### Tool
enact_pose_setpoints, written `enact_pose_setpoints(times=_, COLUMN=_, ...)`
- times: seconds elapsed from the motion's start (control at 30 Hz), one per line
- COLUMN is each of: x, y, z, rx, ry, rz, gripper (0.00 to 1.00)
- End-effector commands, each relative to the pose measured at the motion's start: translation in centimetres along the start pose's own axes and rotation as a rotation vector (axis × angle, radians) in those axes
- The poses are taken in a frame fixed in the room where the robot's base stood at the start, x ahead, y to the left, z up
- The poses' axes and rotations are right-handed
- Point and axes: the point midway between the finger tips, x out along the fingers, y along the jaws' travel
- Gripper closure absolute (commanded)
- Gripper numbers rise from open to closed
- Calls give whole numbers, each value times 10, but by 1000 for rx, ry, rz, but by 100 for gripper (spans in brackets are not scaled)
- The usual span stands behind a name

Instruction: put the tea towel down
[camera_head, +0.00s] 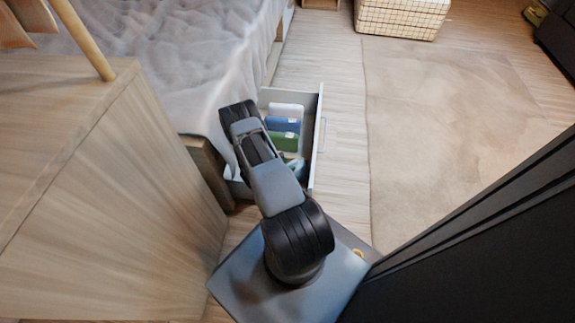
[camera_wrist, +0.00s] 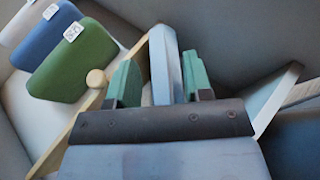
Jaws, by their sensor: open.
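In the wrist view a light blue-grey upright piece, apparently the tea towel (camera_wrist: 164,62), stands between the two green-padded fingers of my gripper (camera_wrist: 163,78). The fingers are open, with gaps showing beside the piece. Its lower part is hidden behind the gripper body. The gripper is down inside the open drawer (camera_head: 317,140), close to a wooden divider (camera_wrist: 62,140) with a round knob. In the head view my arm hides the gripper and most of what is around it.
A green folded item (camera_head: 284,141), a blue one (camera_head: 282,124) and a white one (camera_head: 286,109) stand in the drawer's far part. The bed (camera_head: 180,50) is left of the drawer. A wooden cabinet (camera_head: 110,190) is at left. Open floor and a rug (camera_head: 440,120) lie right.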

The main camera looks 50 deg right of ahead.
Motion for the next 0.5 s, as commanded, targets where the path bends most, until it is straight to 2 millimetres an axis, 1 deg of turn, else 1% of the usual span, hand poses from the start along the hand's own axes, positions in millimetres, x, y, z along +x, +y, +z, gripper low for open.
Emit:
enact_pose_setpoints(times=0.3, x=-62, y=1, z=3, rx=-2, ry=0, rz=7, gripper=54)
enact_pose_setpoints(times=0.5, x=-94, y=1, z=2, rx=-1, ry=0, rz=5, gripper=54)
